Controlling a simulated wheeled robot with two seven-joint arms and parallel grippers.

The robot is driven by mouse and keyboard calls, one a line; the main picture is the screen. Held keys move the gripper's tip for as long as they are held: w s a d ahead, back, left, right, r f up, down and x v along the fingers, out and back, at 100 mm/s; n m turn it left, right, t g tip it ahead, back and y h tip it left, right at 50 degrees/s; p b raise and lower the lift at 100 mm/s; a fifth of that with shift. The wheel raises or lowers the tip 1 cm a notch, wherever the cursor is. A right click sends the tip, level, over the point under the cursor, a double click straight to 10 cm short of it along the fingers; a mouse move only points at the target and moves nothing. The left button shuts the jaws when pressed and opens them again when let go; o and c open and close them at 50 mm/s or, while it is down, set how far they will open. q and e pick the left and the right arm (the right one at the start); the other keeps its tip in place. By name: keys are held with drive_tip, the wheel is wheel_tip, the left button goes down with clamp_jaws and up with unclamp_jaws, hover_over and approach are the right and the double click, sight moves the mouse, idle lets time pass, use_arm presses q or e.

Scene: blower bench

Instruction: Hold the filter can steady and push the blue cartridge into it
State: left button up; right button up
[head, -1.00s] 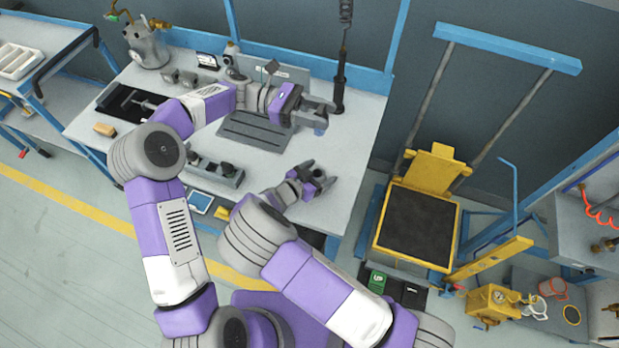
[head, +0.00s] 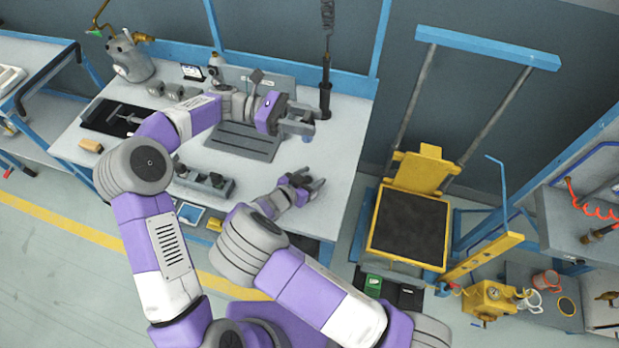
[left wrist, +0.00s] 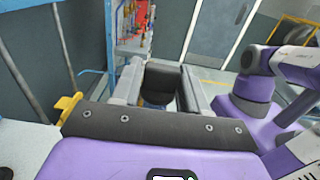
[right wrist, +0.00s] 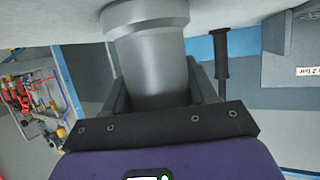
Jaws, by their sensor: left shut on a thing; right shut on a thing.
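My left gripper (head: 306,120) is shut over the right part of the bench. The blue cartridge (head: 308,138) shows as a small blue end just below its fingers. My right gripper (head: 315,180) is lower, near the bench's front right, and shut. In the right wrist view it grips the grey filter can (right wrist: 153,65), a cylinder with a wider collar. In the head view the can is mostly hidden by the gripper. Cartridge and can are apart.
The bench (head: 340,140) is clear around the grippers. A dark ribbed mat (head: 245,140) lies left of them, and a grey fixture block (head: 203,182) is nearer the front. A dark tool (head: 325,95) hangs behind. A yellow frame (head: 412,220) stands to the right.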

idle(0.3)
use_arm(q)
wheel_tip(320, 180, down, 13)
drive_tip(key=m+g+y, duration=0.2)
drive_tip(key=g, duration=0.2)
drive_tip(key=shift+r+m, duration=0.15)
drive_tip(key=shift+m, duration=0.25)
drive_tip(key=shift+a, duration=0.15)
drive_tip(key=shift+f, duration=2.5)
drive_tip(key=shift+w+f, duration=0.1)
drive_tip(key=shift+f, duration=0.2)
drive_tip(key=shift+s+f, duration=0.2)
drive_tip(key=shift+f, duration=0.05)
idle(0.4)
